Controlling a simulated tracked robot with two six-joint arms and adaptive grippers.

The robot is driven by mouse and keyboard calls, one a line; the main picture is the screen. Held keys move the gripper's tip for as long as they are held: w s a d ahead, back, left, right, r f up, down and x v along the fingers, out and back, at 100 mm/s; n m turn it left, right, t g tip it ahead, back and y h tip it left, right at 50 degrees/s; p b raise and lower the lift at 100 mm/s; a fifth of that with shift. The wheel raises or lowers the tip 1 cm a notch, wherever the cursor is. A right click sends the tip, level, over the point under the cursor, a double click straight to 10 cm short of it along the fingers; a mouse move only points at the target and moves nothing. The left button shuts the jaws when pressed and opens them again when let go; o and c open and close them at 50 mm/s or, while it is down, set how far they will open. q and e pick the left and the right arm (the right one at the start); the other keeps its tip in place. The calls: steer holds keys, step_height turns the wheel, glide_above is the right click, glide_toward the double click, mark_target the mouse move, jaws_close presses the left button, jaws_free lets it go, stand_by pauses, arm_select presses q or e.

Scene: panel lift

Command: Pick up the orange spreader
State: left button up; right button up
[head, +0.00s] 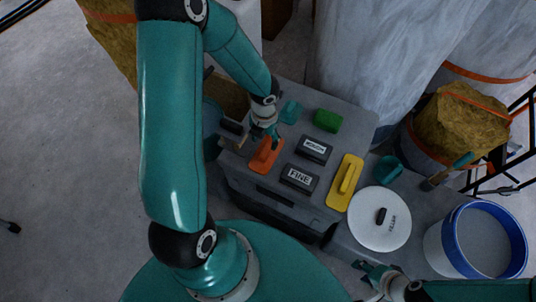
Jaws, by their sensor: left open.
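The orange spreader (261,161) lies on the grey box top near its left edge. My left gripper (272,138) is open and points down at the spreader's upper end, over its handle. Whether the fingers touch the handle cannot be told, as the gripper hides part of it. My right gripper (366,270) is low in the picture, near the box's lower right, well away from the spreader. It looks empty, but its finger opening is too small to read.
On the grey box (335,182) are black blocks labelled FINE (299,177) and ROUGH (314,148), a green block (327,120) and a yellow float (345,182). A white lidded bucket (379,221), a blue-rimmed bucket (484,240) and a teal-handled brush (447,172) are at right.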

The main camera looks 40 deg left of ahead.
mark_target(267, 148)
arm_select(q)
steer(key=f+b, duration=0.1)
steer(key=f, duration=0.3)
steer(key=f+b, duration=0.1)
steer(key=f, duration=0.1)
steer(key=shift+w+d+f+b, duration=0.2)
steer(key=shift+w+f+b, duration=0.05)
steer(key=shift+b, duration=0.1)
jaws_close()
